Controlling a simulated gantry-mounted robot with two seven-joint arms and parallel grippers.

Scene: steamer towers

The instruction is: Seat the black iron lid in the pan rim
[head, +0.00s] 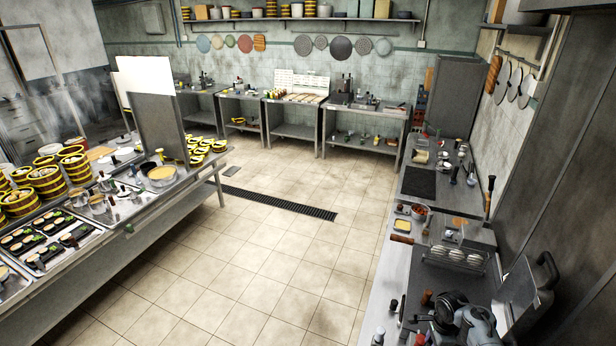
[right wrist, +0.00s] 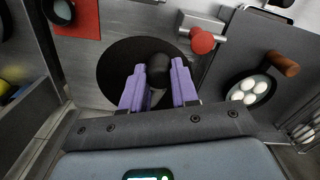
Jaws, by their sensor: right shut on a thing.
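The black iron lid (right wrist: 118,72) shows in the right wrist view as a wide dark disc with a round black knob. My right gripper (right wrist: 159,70) has its purple fingers on either side of the knob and is shut on it. A dark pan (right wrist: 236,83) with several white round pieces inside and a wooden handle lies to the right of the lid, apart from it in the picture. I cannot tell what is under the lid or how high it sits. In the head view my right arm is at the bottom right, over the counter. My left gripper is not in view.
In the right wrist view a red knob (right wrist: 202,42) on a metal fitting stands close to the lid, and a red board (right wrist: 77,20) lies at upper left. In the head view the right counter (head: 376,290) is crowded; the tiled floor (head: 255,265) is clear.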

